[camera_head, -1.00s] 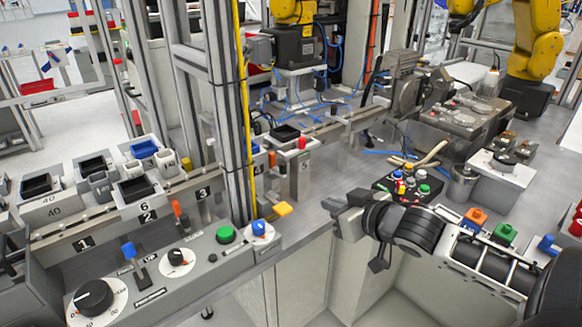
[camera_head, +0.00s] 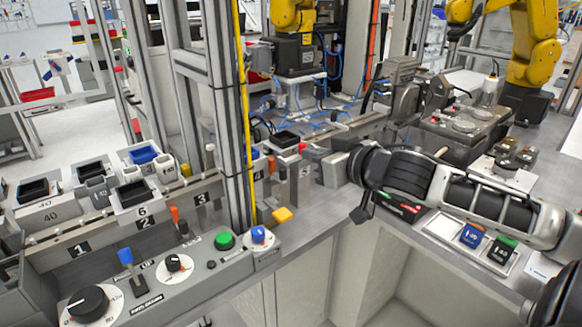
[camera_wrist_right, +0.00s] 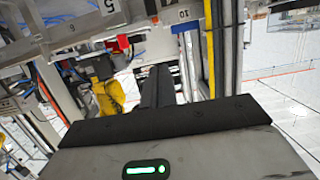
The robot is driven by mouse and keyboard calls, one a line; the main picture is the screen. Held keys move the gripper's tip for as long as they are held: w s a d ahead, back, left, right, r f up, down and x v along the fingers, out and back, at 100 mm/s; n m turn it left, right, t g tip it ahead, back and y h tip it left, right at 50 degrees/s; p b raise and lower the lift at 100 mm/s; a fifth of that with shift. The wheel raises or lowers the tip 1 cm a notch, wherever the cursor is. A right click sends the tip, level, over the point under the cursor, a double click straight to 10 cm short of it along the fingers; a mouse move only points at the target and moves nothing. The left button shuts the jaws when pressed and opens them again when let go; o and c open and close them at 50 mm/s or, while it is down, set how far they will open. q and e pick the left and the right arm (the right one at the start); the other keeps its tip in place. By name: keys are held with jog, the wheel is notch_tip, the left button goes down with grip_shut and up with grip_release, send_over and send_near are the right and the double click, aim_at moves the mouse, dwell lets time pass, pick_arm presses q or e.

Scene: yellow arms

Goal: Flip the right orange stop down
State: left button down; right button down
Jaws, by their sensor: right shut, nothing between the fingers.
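In the head view the right orange stop (camera_head: 271,163) stands upright on the rail, just right of the metal post. A second orange stop (camera_head: 175,214) stands farther left on the rail. My right gripper (camera_head: 316,158) is to the right of the right stop, apart from it, with its fingers towards the rail. Its fingertips are small and partly hidden there. In the right wrist view its dark fingers (camera_wrist_right: 157,85) are together, with nothing between them. A small orange-red part (camera_wrist_right: 155,19) shows beyond them; I cannot tell whether it is the stop. My left gripper is not in view.
A metal post (camera_head: 228,150) with a yellow cable stands left of the right stop. A black tray (camera_head: 286,137) and a red button (camera_head: 303,147) are on the rail near my gripper. A control panel with a green button (camera_head: 224,241) lies in front.

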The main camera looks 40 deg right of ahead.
jog(key=p, duration=0.2)
send_over(285, 175)
jog(key=s, duration=0.2)
jog(key=f, duration=0.2)
jog(key=shift+d+f+b, duration=0.15)
jog(key=shift+f+b, duration=0.15)
jog(key=shift+f, duration=1.65)
notch_tip(285, 175, down, 3)
jog(key=shift+r+b, duration=0.1)
jog(key=shift+b, duration=0.4)
